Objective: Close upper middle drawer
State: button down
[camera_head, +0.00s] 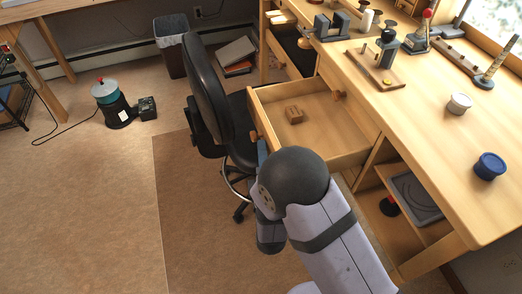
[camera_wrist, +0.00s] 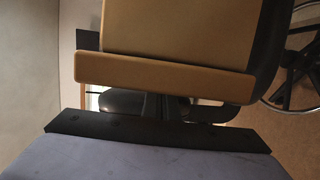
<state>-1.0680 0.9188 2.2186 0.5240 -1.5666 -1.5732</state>
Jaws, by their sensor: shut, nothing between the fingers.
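The upper middle drawer (camera_head: 327,112) is pulled out from the wooden desk, with a small brown wooden block (camera_head: 293,115) inside. Its front faces left, with a round wooden knob (camera_head: 254,135). My gripper (camera_head: 262,150) is shut and empty, close to the near end of the drawer front. My dark round wrist hides part of it, and I cannot tell whether it touches the drawer. In the wrist view, a light wooden panel (camera_wrist: 165,75), seemingly part of the drawer, fills the upper middle.
A black office chair (camera_head: 210,90) stands just left of the drawer front. A further drawer (camera_head: 283,55) at the back is also out. Open floor lies left.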

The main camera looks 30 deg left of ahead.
aim_at(328, 140)
jog(key=w+d+b, duration=0.2)
jog(key=w+d, duration=1.3)
jog(key=shift+w+d, duration=0.1)
